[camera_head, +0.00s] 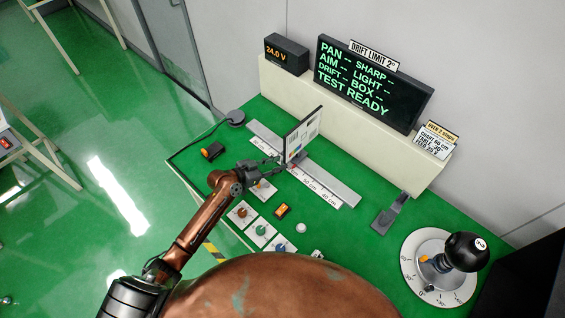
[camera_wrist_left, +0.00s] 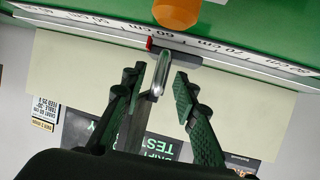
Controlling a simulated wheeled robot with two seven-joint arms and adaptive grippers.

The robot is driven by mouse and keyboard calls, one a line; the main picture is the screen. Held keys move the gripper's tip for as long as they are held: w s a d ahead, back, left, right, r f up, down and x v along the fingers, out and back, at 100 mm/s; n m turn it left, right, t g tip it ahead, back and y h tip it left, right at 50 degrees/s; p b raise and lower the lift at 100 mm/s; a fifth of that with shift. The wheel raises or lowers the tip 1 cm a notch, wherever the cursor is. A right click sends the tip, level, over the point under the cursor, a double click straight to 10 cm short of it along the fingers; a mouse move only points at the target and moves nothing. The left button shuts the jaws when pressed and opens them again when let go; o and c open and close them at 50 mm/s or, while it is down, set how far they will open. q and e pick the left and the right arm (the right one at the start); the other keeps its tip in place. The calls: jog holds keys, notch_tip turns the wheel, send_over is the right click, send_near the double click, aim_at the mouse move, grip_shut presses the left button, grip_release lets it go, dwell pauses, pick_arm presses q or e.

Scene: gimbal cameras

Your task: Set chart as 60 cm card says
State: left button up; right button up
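The chart (camera_head: 302,136) is an upright board on the rail scale (camera_head: 318,185) of the green bench. In the wrist view a bright metal post (camera_wrist_left: 162,72) stands above the scale, with a red marker (camera_wrist_left: 150,43) by the printed 60 cm label (camera_wrist_left: 176,33); the exact reading is unclear. My left gripper (camera_head: 276,160) is beside the chart's lower left. In the wrist view its fingers (camera_wrist_left: 157,100) are open on either side of the post, with gaps visible. The card (camera_head: 434,143) on the console reads chart 60 cm. My right gripper is out of view.
A display (camera_head: 372,82) reads pan, aim, drift, sharp, light and box with dashes, then test ready. Small knob panels (camera_head: 260,230) lie in front of the rail. A round dial with a black ball (camera_head: 466,251) stands at right. An orange part (camera_wrist_left: 177,12) is close in the wrist view.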

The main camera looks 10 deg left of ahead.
pick_arm(q)
jog(key=v, duration=0.9)
